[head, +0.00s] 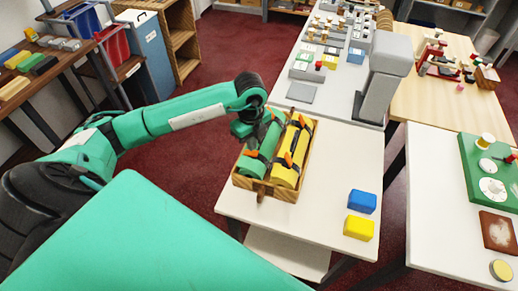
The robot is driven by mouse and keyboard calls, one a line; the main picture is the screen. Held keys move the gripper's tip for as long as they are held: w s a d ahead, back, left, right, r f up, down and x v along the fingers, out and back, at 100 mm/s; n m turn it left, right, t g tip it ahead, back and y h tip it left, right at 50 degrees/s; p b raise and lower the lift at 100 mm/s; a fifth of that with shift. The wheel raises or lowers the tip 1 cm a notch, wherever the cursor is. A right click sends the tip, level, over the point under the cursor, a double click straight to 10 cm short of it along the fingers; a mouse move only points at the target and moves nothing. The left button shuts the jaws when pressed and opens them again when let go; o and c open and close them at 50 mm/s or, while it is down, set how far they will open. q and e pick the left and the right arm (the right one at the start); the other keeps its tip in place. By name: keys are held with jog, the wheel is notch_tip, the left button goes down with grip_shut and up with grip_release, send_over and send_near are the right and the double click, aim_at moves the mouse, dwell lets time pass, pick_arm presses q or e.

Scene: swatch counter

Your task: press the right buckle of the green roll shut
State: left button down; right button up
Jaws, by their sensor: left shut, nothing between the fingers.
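The green roll (264,150) lies in a wooden tray (263,189) on the white table, with dark straps around it. An orange buckle piece (251,153) shows near its near end; another orange piece (272,117) shows near its far end. Whether either buckle is shut is too small to tell. A yellow roll (287,173) with dark straps and orange buckle pieces lies beside it on the right. My left gripper (241,131) is shut and empty at the tray's far left, close to the green roll; I cannot tell whether it touches. My right gripper is out of view.
A blue block (362,201) and a yellow block (358,228) sit on the right of the white table (322,229). A grey machine (382,80) stands at its far edge. The table between tray and blocks is clear. Another table with a green board (489,170) is at right.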

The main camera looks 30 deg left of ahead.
pick_arm(q)
notch_tip(320, 180, up, 7)
jog(key=p, duration=0.3)
jog(key=shift+p, duration=0.4)
jog(key=shift+f, duration=0.1)
